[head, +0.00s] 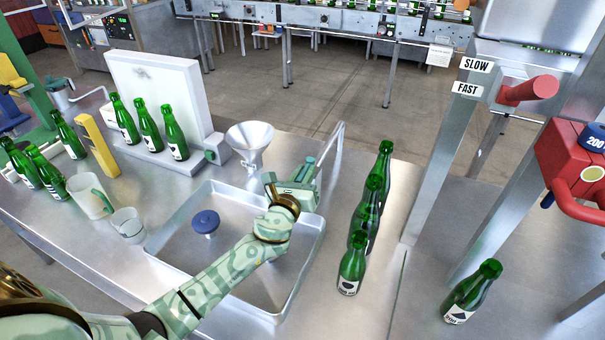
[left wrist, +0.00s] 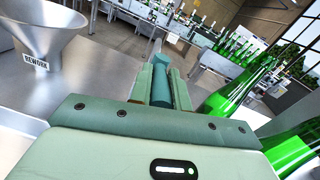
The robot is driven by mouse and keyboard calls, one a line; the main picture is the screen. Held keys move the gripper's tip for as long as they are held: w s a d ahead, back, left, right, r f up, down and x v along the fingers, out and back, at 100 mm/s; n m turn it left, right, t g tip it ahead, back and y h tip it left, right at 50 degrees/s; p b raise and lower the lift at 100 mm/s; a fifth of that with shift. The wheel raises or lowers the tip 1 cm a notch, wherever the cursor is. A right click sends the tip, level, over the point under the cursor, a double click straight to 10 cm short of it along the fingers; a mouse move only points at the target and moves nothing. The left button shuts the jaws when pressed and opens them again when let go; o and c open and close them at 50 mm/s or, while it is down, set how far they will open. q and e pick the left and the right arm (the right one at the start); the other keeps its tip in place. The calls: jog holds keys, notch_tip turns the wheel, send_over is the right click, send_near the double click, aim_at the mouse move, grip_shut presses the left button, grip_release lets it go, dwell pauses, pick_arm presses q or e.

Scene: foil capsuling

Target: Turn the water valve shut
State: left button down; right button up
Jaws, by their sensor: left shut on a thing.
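My left gripper (head: 314,172) reaches over the sink to the base of a grey metal pipe (head: 338,145) at its far right corner. In the left wrist view the gripper's fingers (left wrist: 163,82) are shut around a teal bar (left wrist: 161,86), which looks like the water valve's handle. In the head view the gripper mostly hides the valve, so its turn angle cannot be told. No running water can be made out. My right gripper is not in view.
A row of green bottles (head: 363,213) stands close to the right of the gripper. A steel funnel (head: 250,142) is at its left. The sink (head: 170,262) holds a blue knob-like piece (head: 205,222). Another bottle (head: 470,293) stands at the lower right, with bare table around it.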

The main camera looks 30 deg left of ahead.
pick_arm(q)
jog(key=n+y, duration=0.1)
jog(key=y, duration=0.1)
jog(key=d+n+g+y+b, duration=0.1)
jog(key=y, duration=0.1)
jog(key=n+y, duration=0.1)
jog(key=y, duration=0.1)
jog(key=shift+w+d+n+g, duration=0.2)
jog(key=shift+d+n+g, duration=0.1)
jog(key=shift+n+g, duration=0.1)
jog(key=c, duration=1.3)
grip_release()
jog(key=v, duration=1.6)
jog(key=shift+s+d, duration=0.1)
jog(key=shift+d, duration=0.05)
